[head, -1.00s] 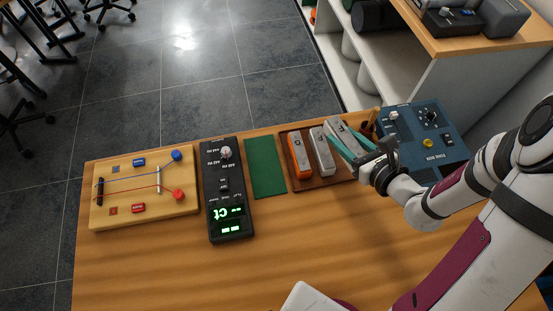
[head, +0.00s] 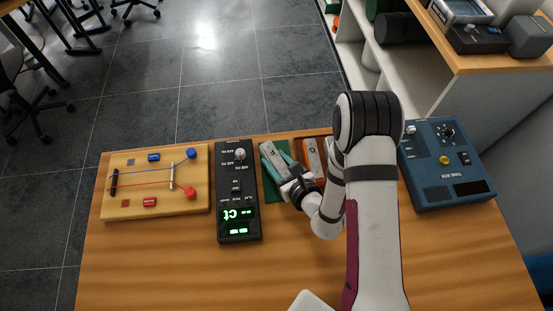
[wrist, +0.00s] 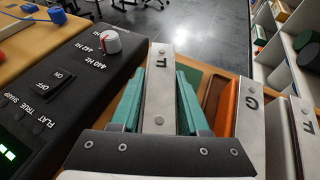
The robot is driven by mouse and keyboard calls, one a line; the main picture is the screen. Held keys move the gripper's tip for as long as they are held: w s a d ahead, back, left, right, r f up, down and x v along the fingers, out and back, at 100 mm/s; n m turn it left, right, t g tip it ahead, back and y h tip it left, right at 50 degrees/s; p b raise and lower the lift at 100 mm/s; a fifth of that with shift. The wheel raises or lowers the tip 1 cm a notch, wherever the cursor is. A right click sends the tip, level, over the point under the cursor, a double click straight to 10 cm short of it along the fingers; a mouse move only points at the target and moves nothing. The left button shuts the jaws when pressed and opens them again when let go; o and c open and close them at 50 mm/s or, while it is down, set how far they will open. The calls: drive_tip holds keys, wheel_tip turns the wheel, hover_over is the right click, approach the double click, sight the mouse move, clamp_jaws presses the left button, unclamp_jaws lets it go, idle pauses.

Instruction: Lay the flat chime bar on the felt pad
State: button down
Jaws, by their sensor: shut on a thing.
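My gripper (head: 276,160) is shut on a grey metal chime bar (head: 269,153), with a teal finger on each side of it. In the wrist view the bar (wrist: 158,100) carries an F-like mark and a round stud at each end. The bar is over the green felt pad (head: 271,192), which shows partly beneath the gripper and as a sliver in the wrist view (wrist: 206,72). I cannot tell whether the bar touches the pad. The brown tray (wrist: 214,96) is right of the pad, with a bar marked G (wrist: 250,118) and another marked F (wrist: 304,125).
A black tuner (head: 236,190) stands close left of the pad. A wooden string board (head: 140,187) lies farther left. A blue tone box (head: 445,165) is at the right. My arm hides much of the tray. The front of the table (head: 180,275) is clear.

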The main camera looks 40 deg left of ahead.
sight(283, 169)
drive_tip(key=shift+c, duration=2)
unclamp_jaws()
drive_tip(key=shift+f, duration=0.1)
drive_tip(key=v, duration=0.7)
drive_tip(key=shift+d+r, duration=0.25)
wheel_tip(283, 169, up, 11)
drive_tip(key=s+a+n+g+y, duration=0.2)
drive_tip(key=n+g+y, duration=0.2)
drive_tip(key=s+d+r+n+g+h, duration=0.3)
drive_tip(key=s+d+r+n+g, duration=0.25)
drive_tip(key=s+r+n, duration=0.25)
drive_tip(key=s+d+f+n+t+h, duration=0.1)
drive_tip(key=d+n+t+h, duration=0.3)
drive_tip(key=d+h, duration=0.7)
drive_tip(key=d+n, duration=0.1)
drive_tip(key=d, duration=0.9)
drive_tip(key=shift+s+h, duration=0.3)
drive_tip(key=shift+s, duration=0.1)
